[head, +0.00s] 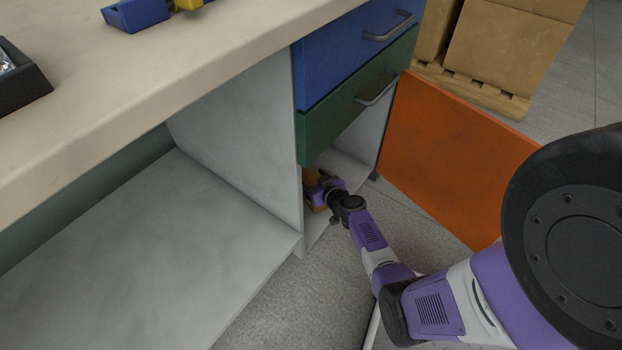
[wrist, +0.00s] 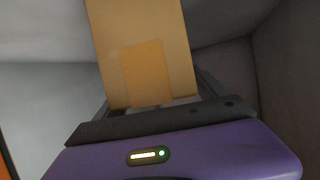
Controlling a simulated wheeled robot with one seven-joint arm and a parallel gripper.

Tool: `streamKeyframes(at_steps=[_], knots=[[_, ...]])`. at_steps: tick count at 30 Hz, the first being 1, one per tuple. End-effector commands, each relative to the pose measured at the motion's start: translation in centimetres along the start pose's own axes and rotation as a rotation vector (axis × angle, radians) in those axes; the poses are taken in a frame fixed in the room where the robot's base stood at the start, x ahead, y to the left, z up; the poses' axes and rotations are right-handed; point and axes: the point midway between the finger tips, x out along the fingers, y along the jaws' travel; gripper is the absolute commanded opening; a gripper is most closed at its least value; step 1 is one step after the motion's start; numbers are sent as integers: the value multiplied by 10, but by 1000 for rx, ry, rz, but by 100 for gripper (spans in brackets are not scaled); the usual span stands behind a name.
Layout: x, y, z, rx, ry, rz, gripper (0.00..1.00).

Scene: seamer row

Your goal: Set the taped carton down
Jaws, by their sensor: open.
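The taped carton (wrist: 145,28) is a tan box with a darker orange-tan patch on its near face. In the wrist view it stands straight ahead of my gripper (wrist: 155,102), between dark fingers that show at its left and right lower edges. The fingers are open; whether either one touches the carton cannot be told. In the head view my gripper (head: 320,188) reaches into the low compartment under the green drawer, and a small brown part of the carton (head: 310,178) shows beside it. The carton's base and far side are hidden.
The blue drawer (head: 343,50) and green drawer (head: 350,105) are shut above the compartment. Pale compartment walls lie close around my gripper. Large boxes on a pallet (head: 470,88) stand behind.

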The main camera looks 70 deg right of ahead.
Motion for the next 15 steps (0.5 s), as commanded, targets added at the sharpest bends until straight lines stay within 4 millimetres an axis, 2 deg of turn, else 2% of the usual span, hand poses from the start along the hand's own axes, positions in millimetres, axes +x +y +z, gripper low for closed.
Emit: streamKeyframes(at_steps=[6,11,15], knots=[[-2,0,-6,1,0,1,82],[-30,0,-5,1,-1,1,82],[-60,-1,-4,0,-1,-1,82]])
